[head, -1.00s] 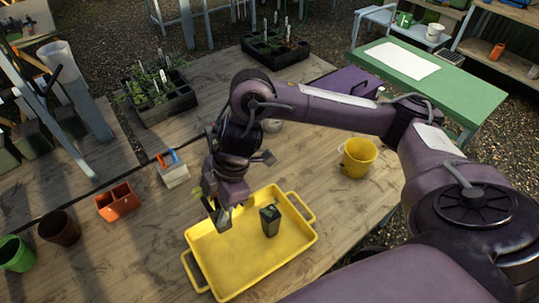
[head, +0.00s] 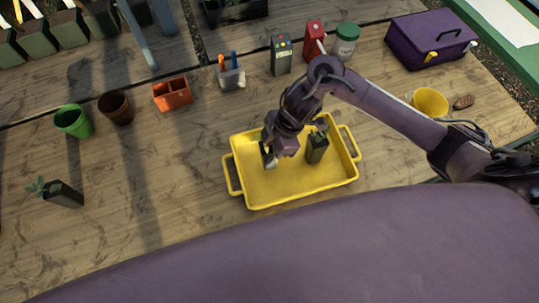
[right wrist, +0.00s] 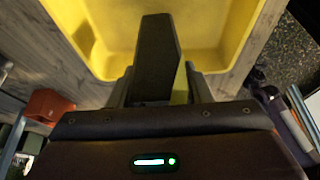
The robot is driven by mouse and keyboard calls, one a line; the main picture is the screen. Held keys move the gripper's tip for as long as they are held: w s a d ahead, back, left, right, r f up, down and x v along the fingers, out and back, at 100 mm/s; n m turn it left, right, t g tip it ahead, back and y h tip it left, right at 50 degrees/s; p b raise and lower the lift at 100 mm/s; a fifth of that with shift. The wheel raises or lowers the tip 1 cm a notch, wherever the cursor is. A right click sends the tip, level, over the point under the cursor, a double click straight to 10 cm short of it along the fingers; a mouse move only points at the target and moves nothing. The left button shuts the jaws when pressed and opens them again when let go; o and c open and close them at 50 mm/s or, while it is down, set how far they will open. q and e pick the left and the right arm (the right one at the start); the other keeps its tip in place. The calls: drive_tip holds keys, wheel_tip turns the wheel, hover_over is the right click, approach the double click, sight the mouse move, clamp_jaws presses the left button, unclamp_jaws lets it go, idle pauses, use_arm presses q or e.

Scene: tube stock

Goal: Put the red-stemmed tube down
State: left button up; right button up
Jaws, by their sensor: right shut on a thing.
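My right gripper (head: 270,148) is over the left part of the yellow tray (head: 290,186), shut on a dark square tube (head: 267,158). In the right wrist view the tube (right wrist: 157,58) sits between the two fingers, with the tray (right wrist: 215,30) beyond it. Its stem is hidden, so I cannot tell the stem's colour. I cannot tell whether its base touches the tray floor. A second dark tube (head: 316,148) with leaves stands upright in the tray, right of the gripper. A third tube (head: 63,194) with a seedling lies tilted on the table at the left. My left gripper is not in view.
Behind the tray stand an orange container (head: 172,95), a grey holder (head: 231,79), a grey device (head: 281,55), a red bottle (head: 313,42) and a green-lidded jar (head: 345,42). A yellow pot (head: 430,101) stands right. The table left of the tray is mostly clear.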

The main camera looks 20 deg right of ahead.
drive_tip(key=shift+f, duration=2)
drive_tip(key=shift+f, duration=0.2)
drive_tip(key=o, duration=1.1)
drive_tip(key=shift+c, duration=0.2)
drive_tip(key=v, duration=1.2)
drive_tip(key=shift+r, duration=0.2)
